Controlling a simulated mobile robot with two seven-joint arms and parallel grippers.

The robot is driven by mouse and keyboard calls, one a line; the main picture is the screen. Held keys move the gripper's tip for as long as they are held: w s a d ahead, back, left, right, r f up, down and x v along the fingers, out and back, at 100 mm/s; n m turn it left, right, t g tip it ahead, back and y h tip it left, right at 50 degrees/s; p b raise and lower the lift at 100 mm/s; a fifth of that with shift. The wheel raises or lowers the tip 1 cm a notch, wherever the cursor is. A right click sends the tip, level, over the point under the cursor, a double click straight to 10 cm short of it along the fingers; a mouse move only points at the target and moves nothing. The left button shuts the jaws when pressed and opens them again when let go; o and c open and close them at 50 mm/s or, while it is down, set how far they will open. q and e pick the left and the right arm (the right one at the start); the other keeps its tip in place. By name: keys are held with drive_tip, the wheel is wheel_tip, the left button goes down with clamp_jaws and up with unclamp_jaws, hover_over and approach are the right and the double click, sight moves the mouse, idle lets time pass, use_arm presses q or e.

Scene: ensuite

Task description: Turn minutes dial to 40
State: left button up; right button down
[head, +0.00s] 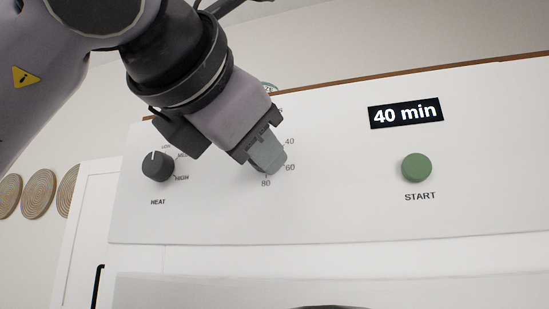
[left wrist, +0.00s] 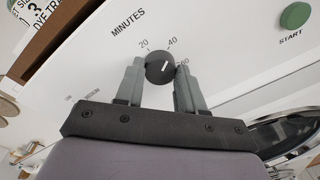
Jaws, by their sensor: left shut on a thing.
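The minutes dial (left wrist: 158,70) is a dark round knob with a white mark, seen in the left wrist view under the word MINUTES. Numbers 20, 40 and 60 show around it. The mark points to the right, toward the side of 40 and 60; its exact setting is hard to read. My left gripper (head: 270,152) is shut on the dial, one finger on each side. In the head view the gripper hides the dial, with 40, 60 and 80 showing beside it. The display (head: 405,112) reads 40 min. My right gripper is not in view.
On the white panel (head: 340,205), the heat dial (head: 158,167) is left of my gripper, and the green START button (head: 416,168) is to the right below the display. Woven round decorations (head: 38,194) hang on the wall at far left.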

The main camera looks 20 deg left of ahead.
use_arm(q)
drive_tip(key=shift+m, duration=0.4)
drive_tip(key=o, duration=1)
drive_tip(key=shift+o, duration=0.2)
drive_tip(key=shift+s, duration=0.1)
drive_tip(key=s+b, duration=0.2)
drive_tip(key=s, duration=0.5)
drive_tip(key=shift+a+r, duration=0.2)
